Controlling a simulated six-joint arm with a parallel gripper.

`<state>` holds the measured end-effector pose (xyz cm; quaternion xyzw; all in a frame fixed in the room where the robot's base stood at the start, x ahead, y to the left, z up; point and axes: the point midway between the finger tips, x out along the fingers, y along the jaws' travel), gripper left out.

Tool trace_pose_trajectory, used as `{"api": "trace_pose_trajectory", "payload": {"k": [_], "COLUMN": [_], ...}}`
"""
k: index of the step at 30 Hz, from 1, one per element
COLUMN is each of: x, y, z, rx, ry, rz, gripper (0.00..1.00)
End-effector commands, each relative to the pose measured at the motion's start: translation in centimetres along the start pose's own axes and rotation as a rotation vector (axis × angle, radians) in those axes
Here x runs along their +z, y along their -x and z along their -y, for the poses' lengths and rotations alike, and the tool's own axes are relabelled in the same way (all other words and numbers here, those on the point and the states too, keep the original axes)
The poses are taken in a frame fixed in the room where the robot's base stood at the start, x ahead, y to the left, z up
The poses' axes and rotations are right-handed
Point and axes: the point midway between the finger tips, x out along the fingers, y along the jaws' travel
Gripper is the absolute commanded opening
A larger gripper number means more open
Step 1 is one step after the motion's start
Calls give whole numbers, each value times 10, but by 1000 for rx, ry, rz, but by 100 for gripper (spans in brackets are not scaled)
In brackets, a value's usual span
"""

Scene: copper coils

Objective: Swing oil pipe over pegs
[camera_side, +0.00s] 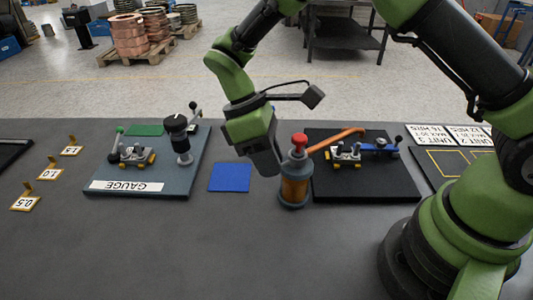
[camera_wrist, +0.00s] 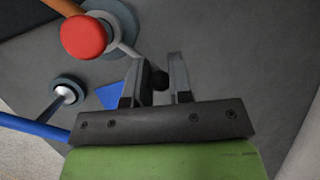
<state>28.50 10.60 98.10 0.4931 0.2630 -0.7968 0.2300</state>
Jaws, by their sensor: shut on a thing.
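The oil can (camera_side: 295,185) stands upright at the front left of the black board, with a red knob (camera_side: 299,140) on top. Its orange oil pipe (camera_side: 338,140) reaches right over the black board (camera_side: 380,187), above or behind a small fixture (camera_side: 345,153) there; I cannot tell whether it touches its pegs. My gripper (camera_wrist: 159,75) is left of the can, partly hidden behind it in the side view. In the wrist view, its fingers are shut on a dark ball (camera_wrist: 160,80) at the end of a grey rod from the can. The red knob (camera_wrist: 83,37) shows at upper left.
A blue mat (camera_side: 230,177) lies left of the can. The gauge board (camera_side: 190,160) with its fixtures is farther left, then several numbered yellow-edged tags. A blue lever (camera_side: 378,149) sits on the black board. The front table is clear.

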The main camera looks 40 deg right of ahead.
Motion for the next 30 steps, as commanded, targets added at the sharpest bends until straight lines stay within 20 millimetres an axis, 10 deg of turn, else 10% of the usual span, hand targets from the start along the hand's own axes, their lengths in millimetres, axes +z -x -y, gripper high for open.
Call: {"api": "trace_pose_trajectory", "payload": {"k": [17, 18, 21, 30], "x": [3, 3, 3, 2], "y": [-2, -2, -2, 0], "z": [2, 2, 2, 2], "rx": [10, 9, 9, 12], "ry": [31, 31, 31, 31], "rz": [14, 15, 14, 8], "gripper": [0, 25, 45, 45]}}
